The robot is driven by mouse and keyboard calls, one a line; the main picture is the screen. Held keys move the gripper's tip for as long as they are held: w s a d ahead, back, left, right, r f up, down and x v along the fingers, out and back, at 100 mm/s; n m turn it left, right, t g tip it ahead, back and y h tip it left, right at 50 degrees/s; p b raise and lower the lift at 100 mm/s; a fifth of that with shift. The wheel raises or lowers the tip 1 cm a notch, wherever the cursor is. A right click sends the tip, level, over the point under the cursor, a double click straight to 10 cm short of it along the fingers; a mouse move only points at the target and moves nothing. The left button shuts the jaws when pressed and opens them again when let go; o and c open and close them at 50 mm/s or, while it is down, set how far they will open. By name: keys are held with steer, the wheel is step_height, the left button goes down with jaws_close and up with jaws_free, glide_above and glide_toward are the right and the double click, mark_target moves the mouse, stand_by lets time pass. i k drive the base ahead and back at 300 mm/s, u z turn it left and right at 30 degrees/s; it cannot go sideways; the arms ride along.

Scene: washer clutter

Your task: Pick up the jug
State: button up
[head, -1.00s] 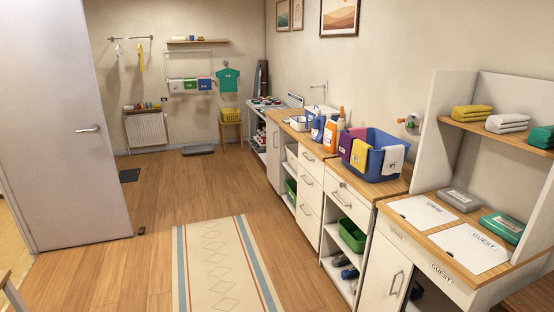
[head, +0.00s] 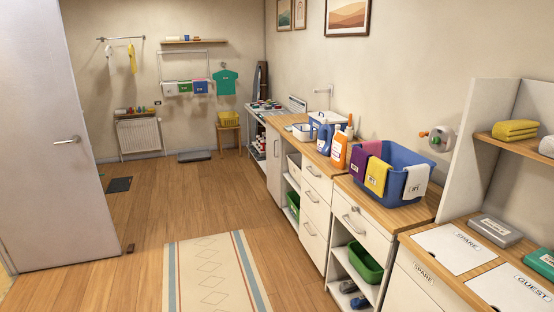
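A blue jug-like bottle (head: 324,137) with a white label stands upright on the wooden counter along the right wall. An orange bottle (head: 339,151) stands just to its right and nearer to me. A white and blue container shows partly behind the blue bottle, and its lower part is hidden. I cannot tell for certain which of these is the jug; the blue bottle looks most like one. My gripper is not in view.
A blue basket (head: 402,190) with coloured cloths hung over its rim stands nearer on the counter. Drawers (head: 314,190) and open shelves are below. A patterned rug (head: 215,275) lies on open wooden floor. A door (head: 45,150) stands at left.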

mark_target(324, 135)
steer(key=u, duration=0.2)
steer(key=i, duration=1.6)
steer(key=u, duration=0.5)
steer(key=i, duration=2.15)
steer(key=u, duration=0.3)
